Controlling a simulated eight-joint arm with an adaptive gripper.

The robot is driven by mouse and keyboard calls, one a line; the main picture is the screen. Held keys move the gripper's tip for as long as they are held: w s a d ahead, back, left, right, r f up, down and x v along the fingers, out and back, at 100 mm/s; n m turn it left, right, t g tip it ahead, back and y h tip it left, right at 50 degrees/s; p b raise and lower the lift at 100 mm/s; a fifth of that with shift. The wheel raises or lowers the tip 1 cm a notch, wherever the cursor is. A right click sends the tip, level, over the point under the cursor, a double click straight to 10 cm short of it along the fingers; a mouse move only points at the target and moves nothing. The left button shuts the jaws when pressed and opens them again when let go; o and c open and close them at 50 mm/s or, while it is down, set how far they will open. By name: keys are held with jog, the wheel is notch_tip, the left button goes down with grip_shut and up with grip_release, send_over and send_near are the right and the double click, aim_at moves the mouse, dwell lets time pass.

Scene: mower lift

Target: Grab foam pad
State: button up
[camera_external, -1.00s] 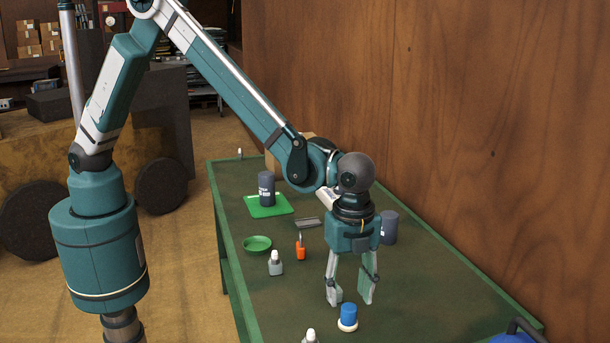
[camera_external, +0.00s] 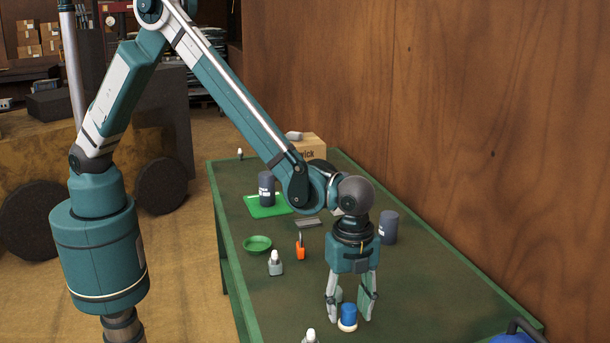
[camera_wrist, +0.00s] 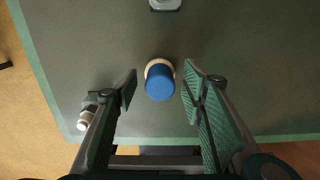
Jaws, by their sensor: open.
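The foam pad (camera_external: 347,324) looks like a pale round disc with a blue cylindrical grip (camera_external: 348,312) on top. It stands upright on the green bench near the front. In the wrist view the blue grip (camera_wrist: 160,84) sits between my fingers, with the pale edge (camera_wrist: 157,63) showing behind it. My gripper (camera_external: 348,317) points straight down, open, with one finger on each side of the pad. In the wrist view my gripper (camera_wrist: 160,86) shows a gap on both sides of the blue grip. I cannot tell the exact fingertip height.
A white-capped bottle (camera_external: 310,337) stands to the left in front; another (camera_external: 275,263) stands further back. An orange tool (camera_external: 300,248), a green bowl (camera_external: 257,244) and a dark cylinder (camera_external: 389,228) are behind. A blue object (camera_external: 512,338) is at the front right.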

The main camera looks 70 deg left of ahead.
aim_at(349, 306)
jog(key=c, duration=1)
jog(key=shift+r+p, duration=0.45)
jog(key=shift+r, duration=4.55)
